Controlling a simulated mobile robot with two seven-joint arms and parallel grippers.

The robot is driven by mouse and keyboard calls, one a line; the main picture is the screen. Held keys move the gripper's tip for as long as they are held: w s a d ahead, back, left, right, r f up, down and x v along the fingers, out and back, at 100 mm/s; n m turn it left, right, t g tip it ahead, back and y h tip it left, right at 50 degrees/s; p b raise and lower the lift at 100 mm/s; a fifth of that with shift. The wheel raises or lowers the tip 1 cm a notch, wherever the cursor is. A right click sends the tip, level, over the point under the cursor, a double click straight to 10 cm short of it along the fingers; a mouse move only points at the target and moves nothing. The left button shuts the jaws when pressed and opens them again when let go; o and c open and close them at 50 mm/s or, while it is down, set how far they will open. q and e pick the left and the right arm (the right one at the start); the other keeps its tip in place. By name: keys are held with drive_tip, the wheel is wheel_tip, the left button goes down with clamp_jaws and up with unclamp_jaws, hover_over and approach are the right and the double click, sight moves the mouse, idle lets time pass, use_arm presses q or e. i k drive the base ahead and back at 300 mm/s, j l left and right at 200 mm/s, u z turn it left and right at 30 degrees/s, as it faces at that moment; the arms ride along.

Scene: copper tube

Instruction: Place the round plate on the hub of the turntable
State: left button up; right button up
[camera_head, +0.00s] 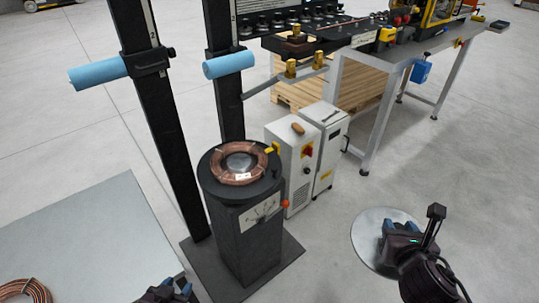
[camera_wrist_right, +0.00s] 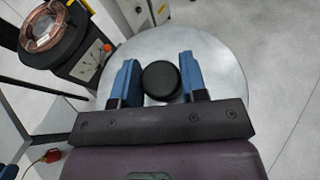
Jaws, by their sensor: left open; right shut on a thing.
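The round plate (camera_head: 366,225) is a thin grey disc with a black knob (camera_wrist_right: 161,80) on its middle. My right gripper (camera_head: 401,230) is shut on the knob, blue fingers on either side of it in the right wrist view (camera_wrist_right: 162,82). It holds the plate to the right of the turntable (camera_head: 265,188), a black disc on a dark pedestal. A copper coil (camera_head: 218,165) lies on the turntable around the grey hub (camera_head: 240,161). The coil also shows in the right wrist view (camera_wrist_right: 28,42). My left gripper (camera_head: 166,292) is open at the bottom edge, partly cut off.
A workbench (camera_head: 400,50) is at the back. A grey table (camera_head: 90,230) with another coil (camera_head: 25,290) is at left. Floor lies clear around the plate.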

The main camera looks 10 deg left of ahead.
sight(238, 161)
drive_tip(key=i+l+u, duration=0.1)
drive_tip(key=u, duration=0.25)
drive_tip(key=i+l+u, duration=0.1)
drive_tip(key=u, duration=0.2)
drive_tip(key=i+l+u, duration=0.1)
drive_tip(key=u, duration=0.25)
drive_tip(key=i+l+u, duration=0.15)
drive_tip(key=u, duration=0.2)
drive_tip(key=i+l+u, duration=0.15)
drive_tip(key=l+u, duration=0.2)
drive_tip(key=i+l+u, duration=0.1)
drive_tip(key=u, duration=0.3)
drive_tip(key=l, duration=0.1)
